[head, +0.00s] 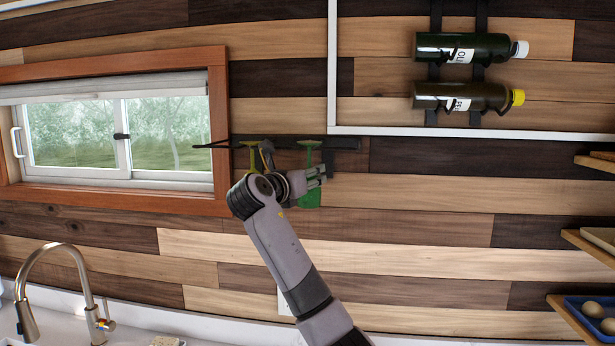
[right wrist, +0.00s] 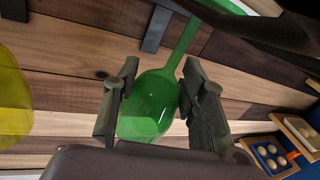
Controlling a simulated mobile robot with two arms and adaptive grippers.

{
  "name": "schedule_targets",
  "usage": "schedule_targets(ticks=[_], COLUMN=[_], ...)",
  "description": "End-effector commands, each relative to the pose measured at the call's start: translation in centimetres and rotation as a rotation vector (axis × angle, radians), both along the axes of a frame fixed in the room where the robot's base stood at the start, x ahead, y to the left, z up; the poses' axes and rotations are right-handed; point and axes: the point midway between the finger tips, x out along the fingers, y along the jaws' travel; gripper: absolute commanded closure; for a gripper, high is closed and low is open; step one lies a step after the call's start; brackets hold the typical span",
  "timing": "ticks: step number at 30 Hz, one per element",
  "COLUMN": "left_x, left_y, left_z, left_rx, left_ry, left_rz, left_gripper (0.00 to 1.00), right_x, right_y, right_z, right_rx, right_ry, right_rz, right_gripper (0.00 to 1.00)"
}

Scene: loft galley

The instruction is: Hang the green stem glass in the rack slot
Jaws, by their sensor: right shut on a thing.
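The green stem glass (head: 311,198) hangs bowl down, with its stem up and its foot level with the dark wall rack (head: 346,143). I cannot tell whether its foot rests in a slot. My right gripper (head: 318,174) is shut on the green glass. In the right wrist view the glass bowl (right wrist: 150,105) sits between the two fingers (right wrist: 160,108), and its stem runs up past a dark rack bar (right wrist: 156,28). My left gripper is not in view.
A yellow glass (head: 253,156) is at the rack left of the green one; it also shows in the right wrist view (right wrist: 12,95). Wooden shelves (head: 585,245) are at far right, a faucet (head: 75,275) lower left.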

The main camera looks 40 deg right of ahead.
Motion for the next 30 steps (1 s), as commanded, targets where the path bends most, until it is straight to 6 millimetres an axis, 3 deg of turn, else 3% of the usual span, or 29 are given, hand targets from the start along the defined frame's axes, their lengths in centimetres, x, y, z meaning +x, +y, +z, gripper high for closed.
schedule_targets(ticks=[2, 3, 12, 23, 30], left_x=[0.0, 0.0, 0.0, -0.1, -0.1], left_y=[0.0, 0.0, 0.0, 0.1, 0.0], left_z=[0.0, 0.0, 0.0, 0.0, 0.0], left_rx=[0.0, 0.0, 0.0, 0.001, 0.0], left_ry=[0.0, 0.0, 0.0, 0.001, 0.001], left_rz=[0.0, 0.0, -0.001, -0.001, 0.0], left_gripper=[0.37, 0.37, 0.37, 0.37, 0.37], right_x=[0.0, 0.0, 0.0, -0.1, -1.3], right_y=[0.0, 0.0, 0.0, 0.2, 3.6], right_z=[0.0, 0.0, 0.0, -0.1, 0.0], right_rx=[0.0, 0.0, 0.0, 0.001, 0.001], right_ry=[0.0, 0.0, 0.0, 0.001, 0.0], right_rz=[0.0, 0.0, 0.0, 0.001, 0.004], right_gripper=[1.0, 0.59, 0.39, 0.38, 0.38])
